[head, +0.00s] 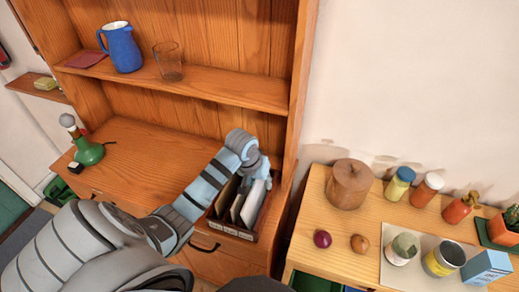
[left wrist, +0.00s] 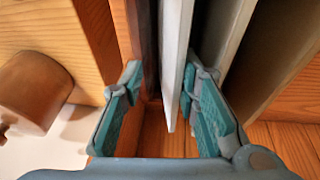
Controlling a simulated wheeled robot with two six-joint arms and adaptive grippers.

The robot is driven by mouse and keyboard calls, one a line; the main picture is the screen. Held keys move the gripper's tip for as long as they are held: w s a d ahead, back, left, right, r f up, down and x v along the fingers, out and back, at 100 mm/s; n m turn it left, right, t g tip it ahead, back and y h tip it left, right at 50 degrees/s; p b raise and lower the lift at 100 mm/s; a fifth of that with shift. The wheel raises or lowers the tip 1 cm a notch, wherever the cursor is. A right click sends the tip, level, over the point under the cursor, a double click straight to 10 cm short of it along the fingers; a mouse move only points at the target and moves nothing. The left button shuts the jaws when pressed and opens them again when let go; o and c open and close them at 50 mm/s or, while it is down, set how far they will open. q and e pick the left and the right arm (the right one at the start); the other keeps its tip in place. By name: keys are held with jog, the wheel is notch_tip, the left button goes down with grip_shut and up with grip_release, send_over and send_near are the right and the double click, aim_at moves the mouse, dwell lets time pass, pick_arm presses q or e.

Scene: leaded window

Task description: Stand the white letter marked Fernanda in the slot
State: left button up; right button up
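A wooden letter rack (head: 232,230) stands on the cabinet's desk at its right end, with several upright cards or dividers in it. A white letter (head: 253,204) stands in its right part; no name can be read on it. My left gripper (head: 259,172) is over the rack, pointing down. In the left wrist view its teal fingers (left wrist: 160,108) are spread, with a pale upright letter (left wrist: 175,65) between them. The letter is close to the right finger and clear of the left one; whether it touches the right finger I cannot tell. My right gripper is not in view.
The cabinet's side panel (head: 297,100) rises close right of the rack. A green lamp (head: 88,152) stands at the desk's left, a blue jug (head: 121,48) and a glass (head: 168,62) on the shelf above. A side table with a wooden pot (head: 348,185) and jars is at right. The desk's middle is clear.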

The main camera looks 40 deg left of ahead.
pick_arm(q)
jog(key=v, duration=1.2)
